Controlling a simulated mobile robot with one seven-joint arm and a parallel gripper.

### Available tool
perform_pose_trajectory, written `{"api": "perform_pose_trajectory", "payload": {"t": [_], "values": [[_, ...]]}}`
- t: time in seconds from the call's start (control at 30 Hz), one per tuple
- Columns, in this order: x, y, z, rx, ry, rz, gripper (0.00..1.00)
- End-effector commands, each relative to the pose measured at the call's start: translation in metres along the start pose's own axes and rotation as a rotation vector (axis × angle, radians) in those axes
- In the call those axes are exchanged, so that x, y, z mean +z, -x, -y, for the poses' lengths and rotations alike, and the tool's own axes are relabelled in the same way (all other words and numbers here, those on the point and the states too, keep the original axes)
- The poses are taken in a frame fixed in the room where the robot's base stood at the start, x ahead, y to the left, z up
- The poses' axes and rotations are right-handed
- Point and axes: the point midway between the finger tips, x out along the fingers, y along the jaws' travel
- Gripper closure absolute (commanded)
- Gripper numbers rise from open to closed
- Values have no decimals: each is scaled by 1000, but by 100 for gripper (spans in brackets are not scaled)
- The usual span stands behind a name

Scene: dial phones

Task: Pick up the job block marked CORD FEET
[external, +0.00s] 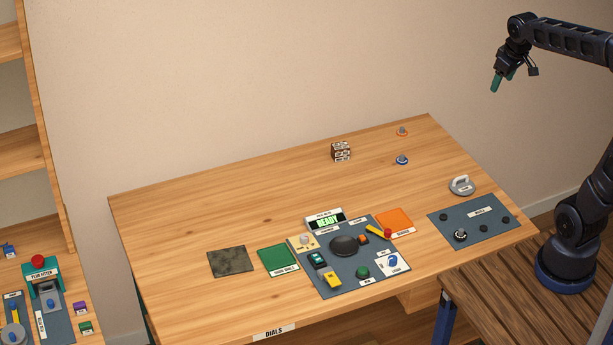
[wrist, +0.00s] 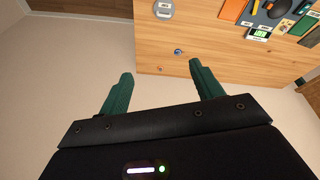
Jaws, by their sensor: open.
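A small dark brown cube-shaped block or stack (external: 341,151) with pale lettered labels stands near the back edge of the wooden table. Its lettering is too small to read, so I cannot tell whether it says CORD FEET. I cannot make it out in the wrist view. My gripper (external: 503,80) is high above the table's back right, well apart from the block. In the wrist view, the green fingers of my gripper (wrist: 160,70) are spread with nothing between them.
The table (external: 200,215) is clear around the block. To its right stand a small orange-ringed piece (external: 402,131) and a blue-ringed piece (external: 402,160). A grey handled piece (external: 462,186), a dark mat (external: 450,219) and a crowded panel (external: 310,275) lie nearer the front.

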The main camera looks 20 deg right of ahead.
Motion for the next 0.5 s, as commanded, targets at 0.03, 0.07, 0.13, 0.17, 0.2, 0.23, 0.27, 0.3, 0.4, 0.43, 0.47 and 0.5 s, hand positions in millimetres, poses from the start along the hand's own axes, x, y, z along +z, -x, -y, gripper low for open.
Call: {"api": "perform_pose_trajectory", "payload": {"t": [0.03,0.07,0.13,0.17,0.2,0.23,0.27,0.3,0.4,0.43,0.47,0.5], "values": [[-16,-5,0,-5,28,10,35],[-24,-7,0,-7,46,14,35],[-44,-13,1,-13,87,25,35],[-53,-16,1,-15,103,28,35],[-64,-20,2,-18,127,34,35],[-73,-24,2,-21,144,38,35],[-81,-27,3,-23,161,42,35],[-93,-32,4,-27,185,47,35],[-120,-46,8,-36,243,60,35],[-129,-50,9,-39,260,64,35],[-137,-55,10,-42,278,68,35],[-148,-61,12,-46,301,72,35]]}}
